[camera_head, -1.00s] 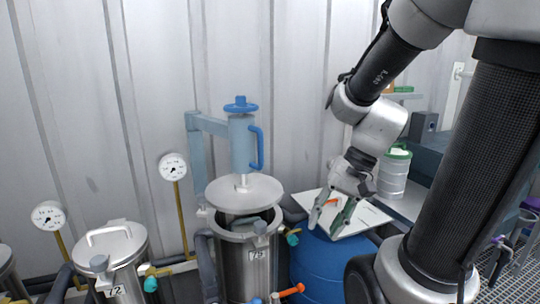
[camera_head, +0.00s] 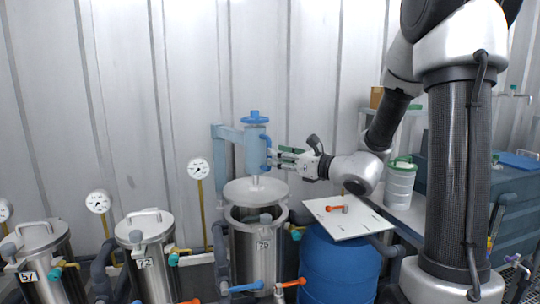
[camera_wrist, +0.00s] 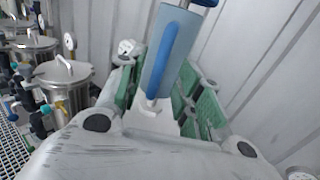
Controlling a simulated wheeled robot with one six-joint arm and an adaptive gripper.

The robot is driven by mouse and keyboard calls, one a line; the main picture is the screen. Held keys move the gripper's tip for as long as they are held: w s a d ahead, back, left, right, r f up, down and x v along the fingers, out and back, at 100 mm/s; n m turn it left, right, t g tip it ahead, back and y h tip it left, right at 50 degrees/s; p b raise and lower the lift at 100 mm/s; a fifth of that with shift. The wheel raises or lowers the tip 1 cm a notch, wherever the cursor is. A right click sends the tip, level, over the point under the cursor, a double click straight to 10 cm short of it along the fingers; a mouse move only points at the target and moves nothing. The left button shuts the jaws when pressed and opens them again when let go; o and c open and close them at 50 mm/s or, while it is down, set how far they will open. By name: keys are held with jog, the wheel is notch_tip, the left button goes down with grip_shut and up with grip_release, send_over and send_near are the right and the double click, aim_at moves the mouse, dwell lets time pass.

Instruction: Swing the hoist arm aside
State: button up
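The hoist arm (camera_head: 228,135) is a light-blue bracket beside the wall, carrying an upright cylinder (camera_head: 253,150) with a blue handwheel (camera_head: 256,117) on top and a blue handle (camera_wrist: 167,45) on its side. A round steel lid (camera_head: 250,190) hangs under the cylinder, above the open mouth of a steel vessel (camera_head: 265,262). My gripper (camera_head: 273,158) reaches in from the right at the handle. In the wrist view its green-padded fingers are spread on either side of the handle and cylinder. Whether a finger touches the handle cannot be told.
A blue drum (camera_head: 338,268) stands right of the vessel, topped by a white board (camera_head: 335,228) with an orange-handled item (camera_head: 337,209). Closed vessels (camera_head: 147,255) and dial gauges (camera_head: 198,169) stand left. A white-and-green canister (camera_head: 400,185) sits on a bench at right.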

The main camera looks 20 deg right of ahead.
jog(key=shift+x, duration=2.3)
grip_shut()
